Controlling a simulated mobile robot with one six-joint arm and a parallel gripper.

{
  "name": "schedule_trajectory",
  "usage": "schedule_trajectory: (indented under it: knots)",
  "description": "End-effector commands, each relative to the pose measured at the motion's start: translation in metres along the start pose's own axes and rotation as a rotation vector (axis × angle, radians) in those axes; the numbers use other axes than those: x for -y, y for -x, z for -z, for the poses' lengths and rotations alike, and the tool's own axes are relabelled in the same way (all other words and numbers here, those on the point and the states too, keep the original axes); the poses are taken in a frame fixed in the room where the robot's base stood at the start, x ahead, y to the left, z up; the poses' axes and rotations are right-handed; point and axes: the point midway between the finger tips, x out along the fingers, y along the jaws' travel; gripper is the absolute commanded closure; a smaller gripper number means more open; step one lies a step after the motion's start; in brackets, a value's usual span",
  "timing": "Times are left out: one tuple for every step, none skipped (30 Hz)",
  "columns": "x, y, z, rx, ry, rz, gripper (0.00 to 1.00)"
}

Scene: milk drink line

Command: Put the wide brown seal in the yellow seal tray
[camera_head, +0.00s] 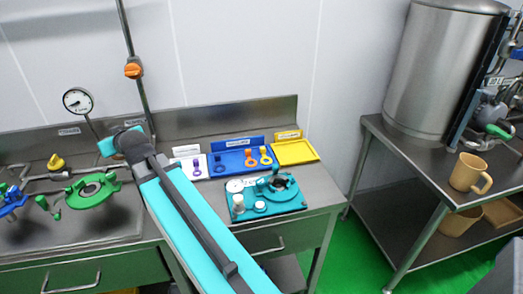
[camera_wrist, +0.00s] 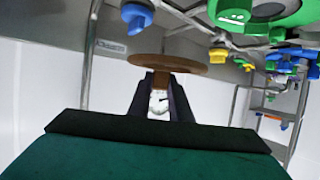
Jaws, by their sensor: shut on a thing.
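The wide brown seal (camera_wrist: 168,63) is a flat brown disc, seen nearly edge-on in the wrist view. My gripper (camera_wrist: 160,84) is shut on it, with its dark fingers meeting the underside of the disc in that view. In the head view the gripper and seal are hidden at the far end of my teal arm, in front of the back wall. The yellow seal tray (camera_head: 296,153) is at the right back of the counter in the head view and looks empty. The arm's end is well left of this tray.
A blue tray (camera_head: 233,171) with several small seals stands left of the yellow tray. A white tray (camera_head: 197,178) holds a purple piece. A teal fixture board (camera_head: 291,205) is in front. Green and blue valves (camera_head: 91,190), a pressure gauge (camera_head: 77,101) and a vertical pipe crowd the left.

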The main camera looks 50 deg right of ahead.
Motion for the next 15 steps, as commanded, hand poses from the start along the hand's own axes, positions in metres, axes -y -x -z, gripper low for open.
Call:
schedule_trajectory:
  knots:
    - [-0.02,-0.001,-0.001,0.002,-0.006,-0.015,1.0]
    - [-0.03,-0.002,-0.003,0.003,-0.01,-0.022,1.0]
    - [-0.042,-0.003,-0.004,0.003,-0.013,-0.03,1.0]
    - [-0.053,-0.003,-0.005,0.002,-0.016,-0.037,1.0]
    - [-0.062,-0.003,-0.006,0.002,-0.018,-0.044,1.0]
    - [-0.075,-0.003,-0.008,0.001,-0.022,-0.053,1.0]
    - [-0.085,-0.003,-0.009,0.001,-0.025,-0.059,1.0]
    - [-0.095,-0.002,-0.011,0.002,-0.028,-0.066,1.0]
    - [-0.108,-0.002,-0.013,0.002,-0.032,-0.075,1.0]
    - [-0.118,-0.001,-0.014,0.001,-0.034,-0.082,1.0]
    - [-0.127,0.0,-0.016,0.001,-0.037,-0.088,1.0]
    - [-0.141,0.001,-0.018,0.001,-0.041,-0.097,1.0]
    - [-0.15,0.002,-0.02,0.001,-0.043,-0.104,1.0]
    - [-0.161,0.003,-0.021,0.002,-0.047,-0.111,1.0]
    - [-0.173,0.004,-0.024,0.002,-0.05,-0.12,1.0]
